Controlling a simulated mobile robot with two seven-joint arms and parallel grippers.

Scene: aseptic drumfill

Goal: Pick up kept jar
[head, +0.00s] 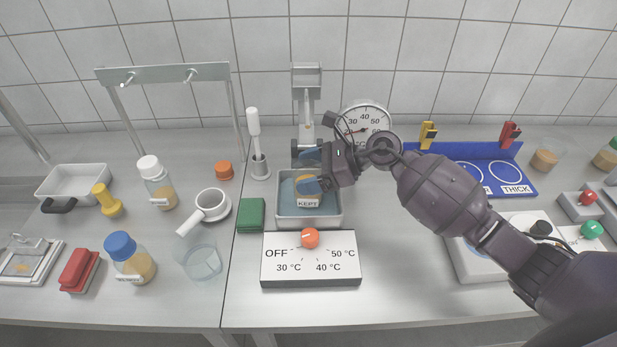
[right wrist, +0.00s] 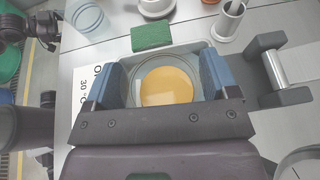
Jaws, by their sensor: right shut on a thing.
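The kept jar (head: 307,193) stands in the water bath (head: 338,213) in the middle of the head view. It has a label reading KEPT and yellow-orange contents. In the right wrist view the jar (right wrist: 167,87) is seen from above, round and open-topped, between the two blue fingers. My right gripper (head: 312,168) reaches down into the bath from the right and is shut on the jar. The fingers also show on both sides of it in the right wrist view (right wrist: 164,88). The jar is still within the bath walls.
The bath's control box (head: 311,260) with an orange knob is in front. A green sponge (head: 251,215) and a glass beaker (head: 203,262) are to the left. A metal stand (head: 306,100) and a dial gauge (head: 364,120) are behind. Bare counter lies right of the bath.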

